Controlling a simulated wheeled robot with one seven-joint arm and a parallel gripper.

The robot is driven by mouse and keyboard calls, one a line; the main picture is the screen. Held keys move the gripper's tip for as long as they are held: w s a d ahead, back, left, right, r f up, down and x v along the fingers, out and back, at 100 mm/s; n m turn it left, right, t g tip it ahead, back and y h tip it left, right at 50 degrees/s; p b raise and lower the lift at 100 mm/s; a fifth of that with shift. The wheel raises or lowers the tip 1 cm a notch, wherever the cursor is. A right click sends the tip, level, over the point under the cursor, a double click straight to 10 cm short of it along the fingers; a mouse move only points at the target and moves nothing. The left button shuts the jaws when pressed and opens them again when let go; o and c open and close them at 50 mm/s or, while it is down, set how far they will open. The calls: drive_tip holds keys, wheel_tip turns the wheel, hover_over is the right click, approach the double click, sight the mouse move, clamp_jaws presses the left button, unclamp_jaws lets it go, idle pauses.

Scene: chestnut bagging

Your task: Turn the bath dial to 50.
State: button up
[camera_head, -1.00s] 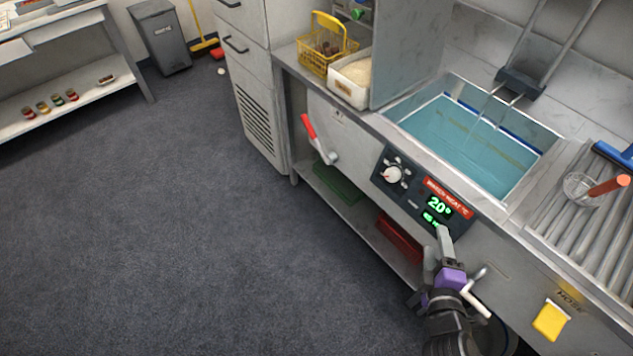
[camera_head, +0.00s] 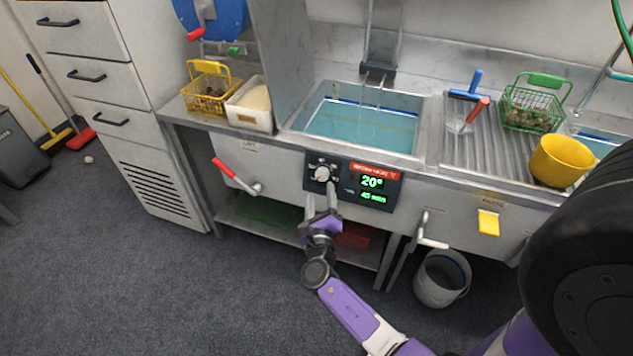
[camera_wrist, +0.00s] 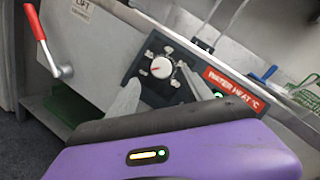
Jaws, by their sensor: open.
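The bath dial (camera_head: 322,173) is a white round knob with a red mark on a dark control panel (camera_head: 347,197) at the front of the water bath (camera_head: 360,126). The green display (camera_head: 372,182) beside it reads 20°, with a smaller line that looks like 45 min under it. My gripper (camera_head: 321,190) is open and empty, just below the dial in the head view. In the wrist view the dial (camera_wrist: 161,67) shows between and beyond the two grey fingers (camera_wrist: 158,93). I cannot tell whether a finger touches the panel; the dial is not gripped.
A red-handled lever (camera_head: 237,177) is left of the panel, and a pale lever (camera_head: 426,232) is right of it. A yellow basket (camera_head: 208,95) and white bin (camera_head: 248,112) stand on the counter. A grey bucket (camera_head: 441,279) is below; open floor lies left.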

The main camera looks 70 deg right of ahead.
sight(321, 176)
drive_tip(key=x, duration=0.6)
drive_tip(key=shift+d, duration=0.3)
clamp_jaws()
